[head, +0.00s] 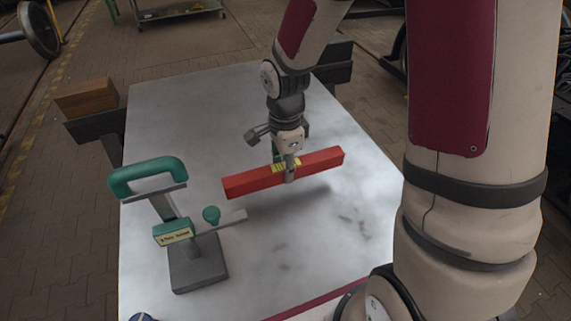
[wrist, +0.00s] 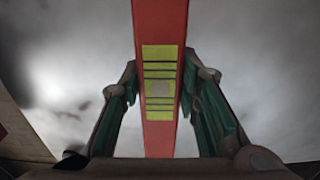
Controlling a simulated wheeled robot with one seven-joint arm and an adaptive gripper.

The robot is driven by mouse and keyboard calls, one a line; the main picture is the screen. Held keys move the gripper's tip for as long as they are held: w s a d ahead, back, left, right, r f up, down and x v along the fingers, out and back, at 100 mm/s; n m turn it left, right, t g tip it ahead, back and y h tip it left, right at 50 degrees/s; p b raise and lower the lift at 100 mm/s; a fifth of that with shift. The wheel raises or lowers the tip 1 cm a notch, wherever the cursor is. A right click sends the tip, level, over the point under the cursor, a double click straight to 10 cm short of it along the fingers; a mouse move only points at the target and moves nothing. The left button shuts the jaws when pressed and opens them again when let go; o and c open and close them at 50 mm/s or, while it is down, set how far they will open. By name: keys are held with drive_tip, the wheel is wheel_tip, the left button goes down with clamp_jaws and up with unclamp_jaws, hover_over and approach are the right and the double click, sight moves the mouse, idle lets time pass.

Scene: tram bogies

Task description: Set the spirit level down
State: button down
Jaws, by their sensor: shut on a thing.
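The spirit level is a long red bar (head: 321,161) with a yellow-and-black vial section in its middle. My gripper (head: 287,172) is shut around that middle part, and the level lies roughly horizontal. A soft shadow on the tabletop, apart from the bar, shows it held above the pale table (head: 200,110). In the wrist view the level (wrist: 160,20) runs lengthwise between the two green-padded fingers (wrist: 164,105), one on each side of the yellow section.
A green-handled toggle clamp or press (head: 198,270) stands on the table's left front. A wooden block (head: 87,97) sits on a dark support beyond the left edge. The table is bare behind and below the level. A wheelset (head: 40,30) and a trolley (head: 180,12) stand far back.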

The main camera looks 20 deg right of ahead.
drive_tip(key=w, duration=0.1)
drive_tip(key=w+d, duration=0.1)
drive_tip(key=w, duration=0.2)
drive_tip(key=shift+d+f, duration=0.25)
drive_tip(key=shift+d, duration=0.05)
drive_tip(key=shift+f, duration=1.75)
drive_tip(key=shift+f+b, duration=0.45)
drive_tip(key=shift+f, duration=0.05)
drive_tip(key=c, duration=1.2)
unclamp_jaws()
drive_tip(key=shift+r, duration=0.15)
